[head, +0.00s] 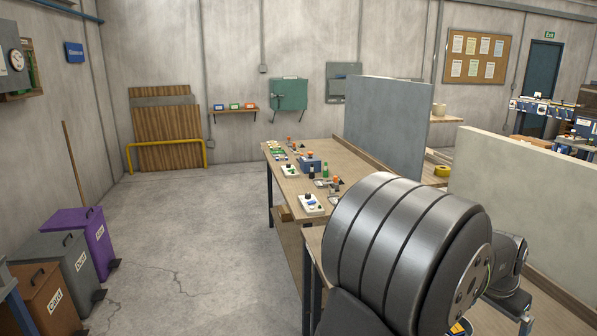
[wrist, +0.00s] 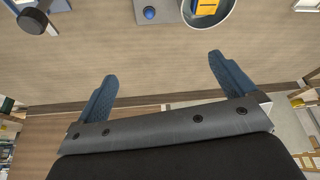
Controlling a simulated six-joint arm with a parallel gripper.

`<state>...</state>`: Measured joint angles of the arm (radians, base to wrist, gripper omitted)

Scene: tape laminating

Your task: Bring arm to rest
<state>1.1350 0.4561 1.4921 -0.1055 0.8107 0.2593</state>
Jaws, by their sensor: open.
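In the wrist view my gripper (wrist: 170,78) is open, with its two blue fingers wide apart and nothing between them. Past the fingers is a bare stretch of wooden tabletop (wrist: 105,50). In the head view my arm's large dark grey link fills the lower right and hides much of the bench behind it. My gripper cannot be made out there.
In the wrist view a round bowl (wrist: 225,22) with a yellow item in it and a grey block with a blue button (wrist: 149,13) lie beyond the fingers. In the head view a grey partition (head: 388,125) and a pale partition (head: 525,190) stand along the benches. Open floor (head: 190,240) lies left.

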